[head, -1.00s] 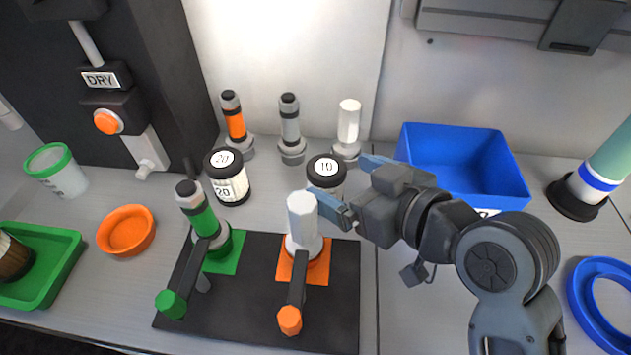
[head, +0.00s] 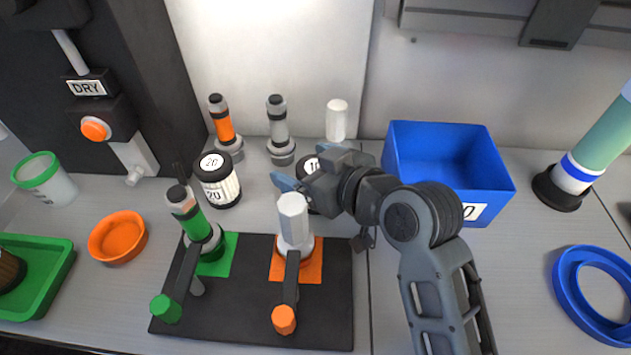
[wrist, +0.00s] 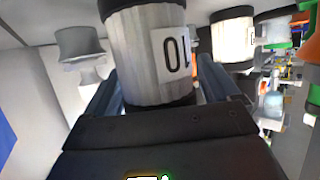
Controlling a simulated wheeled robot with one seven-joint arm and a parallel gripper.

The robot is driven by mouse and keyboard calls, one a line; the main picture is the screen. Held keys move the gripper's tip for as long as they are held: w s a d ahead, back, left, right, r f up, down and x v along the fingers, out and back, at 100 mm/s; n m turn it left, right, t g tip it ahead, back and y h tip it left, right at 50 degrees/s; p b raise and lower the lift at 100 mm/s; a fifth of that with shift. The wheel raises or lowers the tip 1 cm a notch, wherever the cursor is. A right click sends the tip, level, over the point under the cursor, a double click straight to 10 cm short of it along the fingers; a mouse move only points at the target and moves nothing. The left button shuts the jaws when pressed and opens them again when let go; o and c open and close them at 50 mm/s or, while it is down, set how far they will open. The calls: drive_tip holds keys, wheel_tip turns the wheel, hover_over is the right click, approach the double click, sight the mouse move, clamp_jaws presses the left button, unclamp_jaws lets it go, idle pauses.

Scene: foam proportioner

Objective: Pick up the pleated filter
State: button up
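A white pleated filter with black end caps and a "10" label (head: 312,166) stands on the bench behind the orange-pad fitting, partly hidden by my gripper. In the wrist view the same filter (wrist: 150,55) is upright between my two fingers, close to the palm. My gripper (head: 297,172) is open, with a finger on each side of the "10" filter; narrow gaps seem to show beside it, and contact is not clear. A second pleated filter, labelled "20" (head: 219,182), stands to the left, clear of the gripper.
A black mat (head: 240,320) in front carries a green fitting (head: 188,212) and a white-topped fitting (head: 293,222) with levers. Orange, grey and white nozzles (head: 336,120) stand behind. A blue bin (head: 450,190) is right; an orange bowl (head: 117,235) is left.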

drive_tip(key=c, duration=0.9)
drive_tip(key=shift+r, duration=0.1)
drive_tip(key=shift+c, duration=0.2)
